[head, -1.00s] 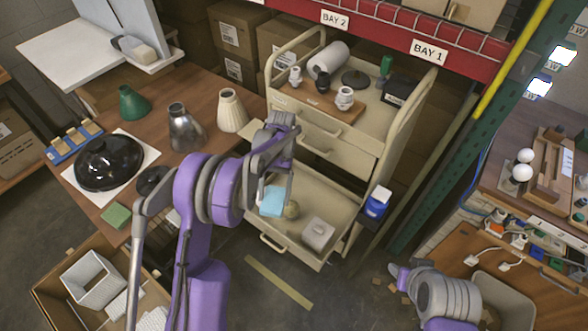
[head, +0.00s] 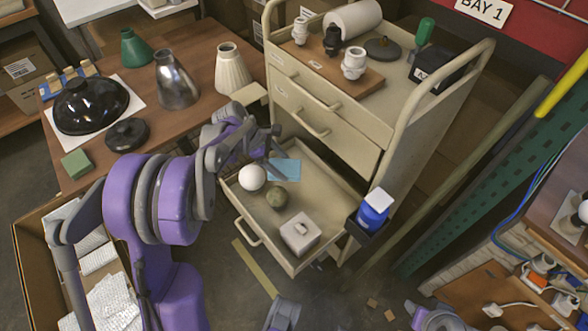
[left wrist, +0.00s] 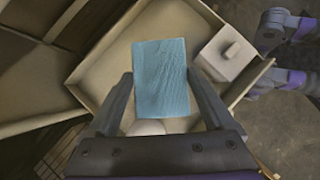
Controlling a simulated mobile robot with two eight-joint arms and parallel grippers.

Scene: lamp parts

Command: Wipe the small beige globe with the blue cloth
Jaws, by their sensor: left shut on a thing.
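The blue cloth (head: 284,169) is in the open lower drawer of the cart, at its far end. My left gripper (head: 272,158) is above that end, shut on the cloth. In the left wrist view the cloth (left wrist: 160,75) lies flat between the two fingers. My right gripper's fingers do not show.
A pale lidded box (head: 300,233) stands at the drawer's front. A blue container (head: 374,208) hangs on the cart's side. The table (head: 200,120) at left holds lamp shades and a black dome. The drawer's right-hand floor is clear.

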